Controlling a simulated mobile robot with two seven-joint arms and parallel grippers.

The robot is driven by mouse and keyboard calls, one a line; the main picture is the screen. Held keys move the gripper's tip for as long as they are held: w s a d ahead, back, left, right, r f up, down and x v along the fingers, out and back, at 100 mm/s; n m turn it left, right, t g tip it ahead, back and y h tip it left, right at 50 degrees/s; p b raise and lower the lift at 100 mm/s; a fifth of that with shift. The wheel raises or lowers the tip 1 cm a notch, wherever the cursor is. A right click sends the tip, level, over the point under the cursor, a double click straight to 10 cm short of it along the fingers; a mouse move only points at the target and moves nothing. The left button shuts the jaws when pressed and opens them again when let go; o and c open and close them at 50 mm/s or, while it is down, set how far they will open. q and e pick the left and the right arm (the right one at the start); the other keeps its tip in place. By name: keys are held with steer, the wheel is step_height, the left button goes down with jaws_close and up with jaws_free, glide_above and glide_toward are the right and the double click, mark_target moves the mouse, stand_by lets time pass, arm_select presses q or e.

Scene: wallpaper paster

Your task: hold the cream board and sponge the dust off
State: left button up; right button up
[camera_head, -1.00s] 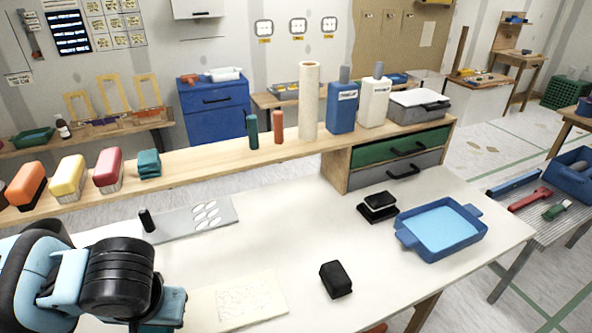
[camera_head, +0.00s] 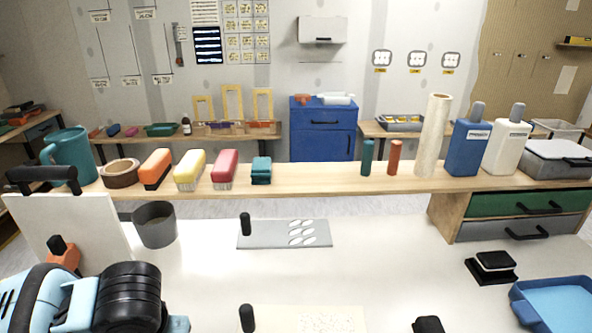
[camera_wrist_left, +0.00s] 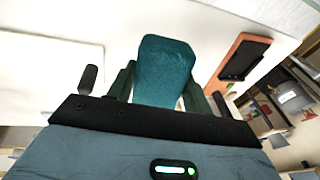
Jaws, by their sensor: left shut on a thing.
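The cream board (camera_head: 325,321) lies on the white table at the bottom edge of the head view, partly cut off, with a pale speckled dust patch. A black upright handle (camera_head: 247,318) stands at its left end. My left gripper (camera_wrist_left: 163,92) is shut on a teal block (camera_wrist_left: 165,68), seemingly a sponge, held between its dark fingers in the left wrist view. In the head view my left wrist is at lower left, left of the cream board; the held block is hidden there. My right gripper is in neither view.
A grey plate with white ovals (camera_head: 285,236) lies behind the cream board. A grey cup (camera_head: 155,225), white panel (camera_head: 40,228) and orange block (camera_head: 64,260) are at left. A black block (camera_head: 428,325) and blue tray (camera_head: 555,305) are at right. Brushes and bottles line the back shelf.

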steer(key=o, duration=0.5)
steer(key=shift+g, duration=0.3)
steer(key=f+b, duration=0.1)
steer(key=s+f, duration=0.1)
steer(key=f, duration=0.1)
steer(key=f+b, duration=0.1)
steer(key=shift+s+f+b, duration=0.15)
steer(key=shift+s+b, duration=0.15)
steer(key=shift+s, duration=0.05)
arm_select(q)
steer(key=w+f+g, duration=0.1)
steer(key=w+f, duration=0.2)
steer(key=f, duration=0.3)
steer(key=shift+w+a, duration=0.2)
steer(key=shift+w, duration=0.1)
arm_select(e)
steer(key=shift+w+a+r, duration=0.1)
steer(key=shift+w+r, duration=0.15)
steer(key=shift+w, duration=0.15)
